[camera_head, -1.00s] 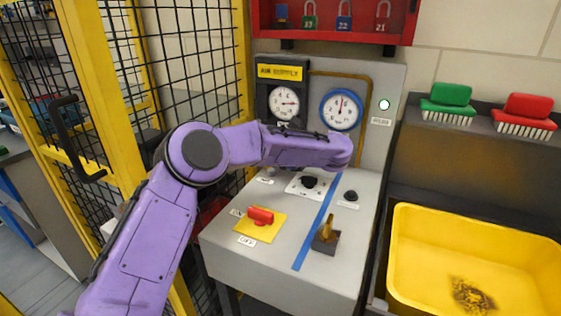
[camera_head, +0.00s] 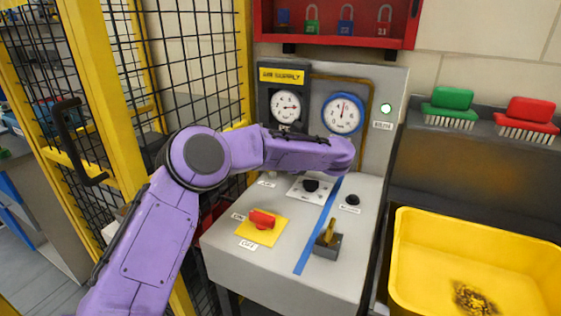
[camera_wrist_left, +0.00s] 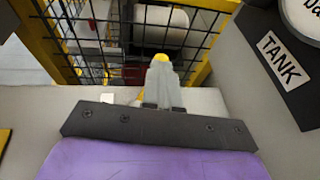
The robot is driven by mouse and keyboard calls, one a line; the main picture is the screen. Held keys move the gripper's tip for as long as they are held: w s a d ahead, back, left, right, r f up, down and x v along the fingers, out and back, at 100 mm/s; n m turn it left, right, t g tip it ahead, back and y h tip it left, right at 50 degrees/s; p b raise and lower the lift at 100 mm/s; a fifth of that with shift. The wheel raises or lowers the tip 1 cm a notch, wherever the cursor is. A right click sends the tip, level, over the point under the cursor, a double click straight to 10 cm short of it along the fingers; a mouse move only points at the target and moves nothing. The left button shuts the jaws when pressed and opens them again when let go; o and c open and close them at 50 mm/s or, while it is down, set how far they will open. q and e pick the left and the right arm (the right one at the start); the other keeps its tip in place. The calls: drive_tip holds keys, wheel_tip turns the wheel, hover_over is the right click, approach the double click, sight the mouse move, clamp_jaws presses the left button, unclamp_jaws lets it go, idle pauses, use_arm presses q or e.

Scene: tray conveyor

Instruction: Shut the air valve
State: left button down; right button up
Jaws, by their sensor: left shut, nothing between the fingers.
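The panel with the AIR SUPPLY sign (camera_head: 281,75) stands at the centre of the head view, behind a grey bench top (camera_head: 225,243). A red handle (camera_head: 262,219) sits on a yellow plate with small labels beside it. A brass-yellow lever (camera_head: 329,231) stands on a dark block to its right. I cannot tell which fitting is the air valve; my forearm hides part of the panel. My left gripper (camera_wrist_left: 160,72) shows in the wrist view with its fingers together, holding nothing, in front of the mesh fence. In the head view my arm hides it. My right gripper is not in view.
A yellow mesh fence (camera_head: 116,120) stands at the left. Two gauges (camera_head: 342,113) and a lit lamp (camera_head: 386,108) are on the panel. A dark knob (camera_head: 311,186) sits on the bench top. A yellow bin (camera_head: 395,275) is at the right. A TANK label (camera_wrist_left: 284,60) is near the gripper.

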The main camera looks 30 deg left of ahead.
use_arm(q)
drive_tip(key=shift+f, duration=0.15)
idle(0.3)
drive_tip(key=shift+s+d, duration=0.15)
drive_tip(key=shift+s+d+b, duration=0.25)
drive_tip(key=shift+d+b, duration=0.05)
drive_tip(key=shift+b, duration=0.1)
drive_tip(key=shift+d, duration=0.1)
drive_tip(key=b+v, duration=0.1)
drive_tip(key=v, duration=0.8)
drive_tip(key=shift+d+b, duration=0.2)
drive_tip(key=shift+b, duration=0.15)
drive_tip(key=shift+d+r, duration=0.3)
drive_tip(key=shift+d, duration=0.25)
drive_tip(key=shift+s+a, duration=0.1)
